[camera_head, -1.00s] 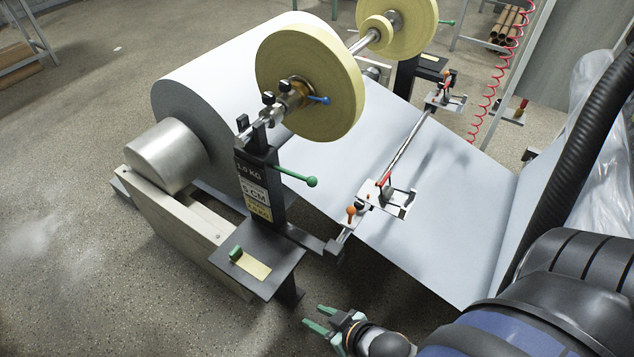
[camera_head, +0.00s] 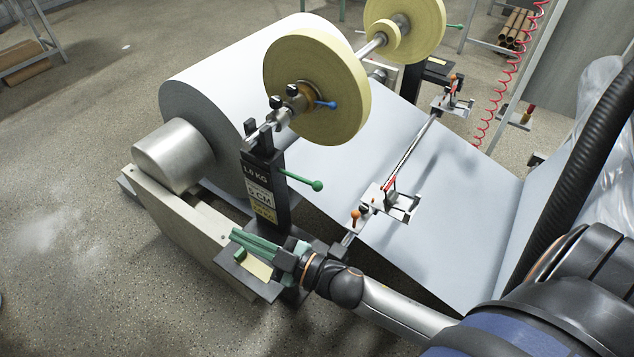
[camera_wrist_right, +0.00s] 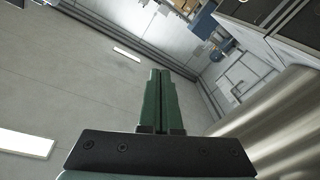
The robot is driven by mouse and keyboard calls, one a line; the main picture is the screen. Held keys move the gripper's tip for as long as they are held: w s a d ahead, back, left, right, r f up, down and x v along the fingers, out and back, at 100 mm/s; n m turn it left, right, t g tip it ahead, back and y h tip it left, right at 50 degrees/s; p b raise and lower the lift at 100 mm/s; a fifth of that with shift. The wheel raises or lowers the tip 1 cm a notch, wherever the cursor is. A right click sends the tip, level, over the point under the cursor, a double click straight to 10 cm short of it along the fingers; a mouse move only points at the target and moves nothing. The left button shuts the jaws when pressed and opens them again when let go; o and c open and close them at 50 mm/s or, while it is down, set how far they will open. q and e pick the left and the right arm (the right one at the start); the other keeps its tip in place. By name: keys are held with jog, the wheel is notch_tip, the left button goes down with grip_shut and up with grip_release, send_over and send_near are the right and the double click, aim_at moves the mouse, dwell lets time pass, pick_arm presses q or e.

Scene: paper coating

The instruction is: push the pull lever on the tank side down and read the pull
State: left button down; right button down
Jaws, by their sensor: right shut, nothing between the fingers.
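A green lever (camera_head: 298,179) with a round knob sticks out to the right from the near black post (camera_head: 266,192), sloping slightly down. The post carries labels; the top one reads 1.0 KG, the middle one 5 CM, and the lowest is too small to read surely. A second green lever (camera_head: 454,27) shows on the far stand at the top. My right gripper (camera_head: 236,235) is shut and empty over the black plate at the post's foot, left of and below the near lever's knob, apart from it. Its shut green fingers fill the middle of the right wrist view (camera_wrist_right: 157,72). My left gripper is not in view.
A small green block (camera_head: 239,254) and a yellow card (camera_head: 258,267) are on the black plate (camera_head: 226,268), partly under my gripper. Yellow tape rolls (camera_head: 312,87), a large white paper roll (camera_head: 220,85) and a slim bar (camera_head: 413,147) with clamps stand close by.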

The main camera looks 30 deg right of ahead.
jog(key=s+a+r+n+g+y+p, duration=0.15)
jog(key=a+r+n+g+y, duration=0.5)
jog(key=n+g, duration=0.9)
jog(key=w+d+f+n+h, duration=0.1)
jog(key=d+f+n+h, duration=0.2)
jog(key=d+h, duration=0.2)
jog(key=w+d+f+n+h, duration=0.2)
jog(key=d+n+h, duration=0.2)
jog(key=d, duration=0.2)
jog(key=w+d+r+h, duration=0.1)
jog(key=d+h, duration=0.1)
jog(key=d, duration=0.3)
jog(key=w+d+r+m+h+p, duration=0.1)
jog(key=w+d+h, duration=0.1)
jog(key=d, duration=0.3)
jog(key=w+d+r+h, duration=0.1)
jog(key=d+h, duration=0.2)
jog(key=d, duration=0.3)
jog(key=shift+w+r+m+t+h, duration=0.3)
jog(key=shift+w+m+t+h, duration=0.05)
jog(key=shift+t, duration=0.1)
jog(key=shift+f, duration=0.15)
